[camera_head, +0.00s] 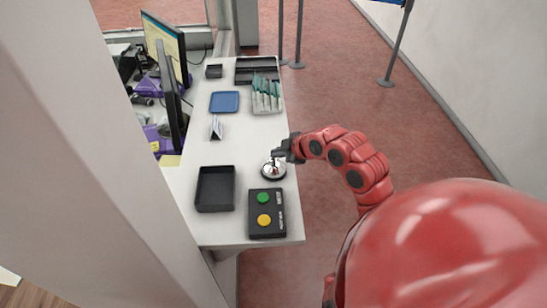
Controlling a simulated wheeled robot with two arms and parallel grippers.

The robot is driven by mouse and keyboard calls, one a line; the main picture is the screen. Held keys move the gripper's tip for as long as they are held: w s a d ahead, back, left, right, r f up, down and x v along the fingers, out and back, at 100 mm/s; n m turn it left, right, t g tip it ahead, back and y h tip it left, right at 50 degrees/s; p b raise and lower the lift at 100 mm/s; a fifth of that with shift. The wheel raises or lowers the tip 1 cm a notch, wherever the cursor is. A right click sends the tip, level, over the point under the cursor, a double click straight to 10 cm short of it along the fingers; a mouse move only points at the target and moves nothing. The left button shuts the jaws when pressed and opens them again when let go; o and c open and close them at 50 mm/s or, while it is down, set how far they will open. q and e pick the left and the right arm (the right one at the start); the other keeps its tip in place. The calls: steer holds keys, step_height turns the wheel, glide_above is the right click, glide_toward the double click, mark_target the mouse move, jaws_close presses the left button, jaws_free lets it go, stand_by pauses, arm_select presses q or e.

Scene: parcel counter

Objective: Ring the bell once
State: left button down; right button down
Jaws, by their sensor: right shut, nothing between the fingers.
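The bell (273,172) is a silver dome on a dark round base, standing on the white counter (258,135) near its right edge. My right gripper (277,155) comes in from the right on the red arm and is shut and empty. Its tips are at the top of the bell in the picture; I cannot tell whether they touch it. My left gripper is not in view.
A black box with a green and a yellow button (280,229) stands in front of the bell. A black tray (200,203) lies to its left.

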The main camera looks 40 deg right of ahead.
step_height(320, 180, up, 6)
steer(key=shift+p, duration=1.2)
steer(key=shift+s+f, duration=0.1)
